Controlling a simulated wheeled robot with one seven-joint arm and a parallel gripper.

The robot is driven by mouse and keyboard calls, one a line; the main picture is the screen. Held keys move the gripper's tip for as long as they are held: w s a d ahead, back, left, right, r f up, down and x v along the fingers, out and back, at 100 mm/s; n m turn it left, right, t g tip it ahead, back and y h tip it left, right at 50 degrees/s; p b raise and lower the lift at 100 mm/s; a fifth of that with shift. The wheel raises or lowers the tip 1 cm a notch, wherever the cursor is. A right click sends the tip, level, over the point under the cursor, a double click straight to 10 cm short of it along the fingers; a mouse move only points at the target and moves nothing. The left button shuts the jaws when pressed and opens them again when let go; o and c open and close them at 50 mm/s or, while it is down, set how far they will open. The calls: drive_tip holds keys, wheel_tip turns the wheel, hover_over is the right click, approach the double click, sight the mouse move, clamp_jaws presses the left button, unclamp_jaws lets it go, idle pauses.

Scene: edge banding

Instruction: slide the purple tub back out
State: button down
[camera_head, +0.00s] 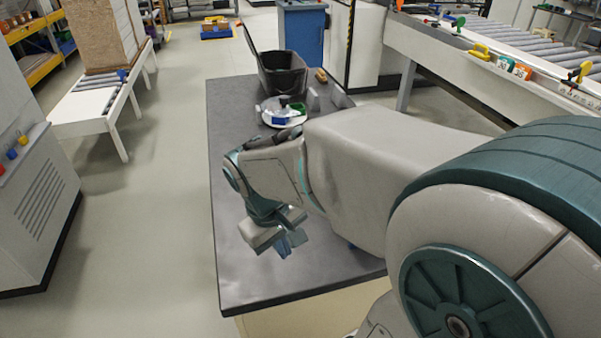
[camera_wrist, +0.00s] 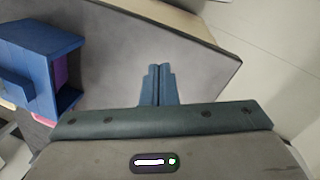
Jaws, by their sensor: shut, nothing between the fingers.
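In the wrist view a blue box-like housing (camera_wrist: 38,45) stands on the grey table at the left. A strip of purple (camera_wrist: 60,73) shows inside its open side, and I take this to be the purple tub; most of it is hidden by the housing walls. My gripper (camera_wrist: 158,68) is shut and empty, its blue fingers together over bare table, to the right of the housing and apart from it. In the head view my gripper (camera_head: 288,247) points down over the near half of the table; the tub is not visible there, and my arm covers that area.
The dark grey table (camera_head: 235,270) is bare to the left of my gripper. At its far end stand a black bin (camera_head: 282,75) and a round white plate (camera_head: 272,117) with small coloured items. A pinkish edge (camera_wrist: 42,120) shows below the housing.

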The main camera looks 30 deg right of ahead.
drive_tip(key=w+d+f+n+g+h, duration=0.1)
drive_tip(key=w+d+f+n+h, duration=0.2)
drive_tip(key=w+f+n+h, duration=0.1)
drive_tip(key=w+d+f+n+g+h+p, duration=0.1)
drive_tip(key=w+d+f+n+h, duration=0.2)
drive_tip(key=w+h, duration=0.3)
drive_tip(key=w+d+f+n+g+h, duration=0.2)
drive_tip(key=w+d+f+n+h, duration=0.1)
drive_tip(key=w+f+n+h, duration=0.2)
drive_tip(key=shift+d+n, duration=0.25)
drive_tip(key=shift+n, duration=0.35)
drive_tip(key=shift+w+d+h, duration=0.1)
drive_tip(key=shift+d+h, duration=0.05)
drive_tip(key=shift+h, duration=0.15)
drive_tip(key=p+x, duration=0.3)
drive_tip(key=x, duration=1)
drive_tip(key=shift+d, duration=0.4)
drive_tip(key=shift+f, duration=0.1)
